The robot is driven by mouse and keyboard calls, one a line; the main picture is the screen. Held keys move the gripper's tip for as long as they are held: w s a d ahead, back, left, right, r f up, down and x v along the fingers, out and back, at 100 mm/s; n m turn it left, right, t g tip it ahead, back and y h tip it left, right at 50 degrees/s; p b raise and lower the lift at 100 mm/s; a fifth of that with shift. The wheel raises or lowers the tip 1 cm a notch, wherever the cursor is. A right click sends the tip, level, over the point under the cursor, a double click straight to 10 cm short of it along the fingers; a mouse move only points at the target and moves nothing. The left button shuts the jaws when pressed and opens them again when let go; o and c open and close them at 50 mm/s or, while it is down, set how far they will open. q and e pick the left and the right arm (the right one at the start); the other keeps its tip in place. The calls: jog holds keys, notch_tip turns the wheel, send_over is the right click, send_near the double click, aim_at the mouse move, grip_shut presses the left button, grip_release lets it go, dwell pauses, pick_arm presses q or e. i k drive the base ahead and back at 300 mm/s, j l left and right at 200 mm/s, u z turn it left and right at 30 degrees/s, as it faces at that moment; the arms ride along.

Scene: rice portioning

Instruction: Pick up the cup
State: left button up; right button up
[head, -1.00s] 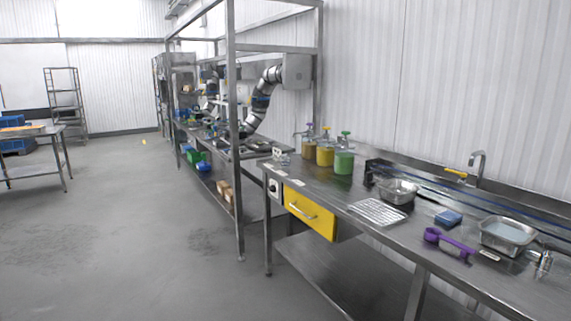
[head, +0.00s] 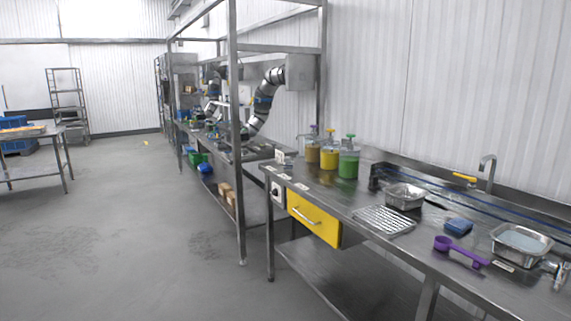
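A purple measuring cup (head: 443,243) with a long handle lies on the right metal worktop, near its front edge. Its round bowl is at the left end and the handle points right, toward the viewer. It lies in front of a blue block (head: 458,227) and to the left of a metal pan with pale contents (head: 521,231). Neither of my grippers shows in the head view. Nothing touches the cup.
A wire rack (head: 384,221) and an empty-looking metal pan (head: 405,190) are left of the cup. Jars with brown, yellow and green contents (head: 329,158) stand farther back. A yellow drawer (head: 314,219) is under the worktop (head: 345,197).

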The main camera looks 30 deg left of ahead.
aim_at(288, 162)
jog(key=i+j+u, duration=0.1)
jog(key=i+j, duration=1)
jog(key=i+j+u, duration=0.15)
jog(key=i+j, duration=0.35)
jog(key=i, duration=0.2)
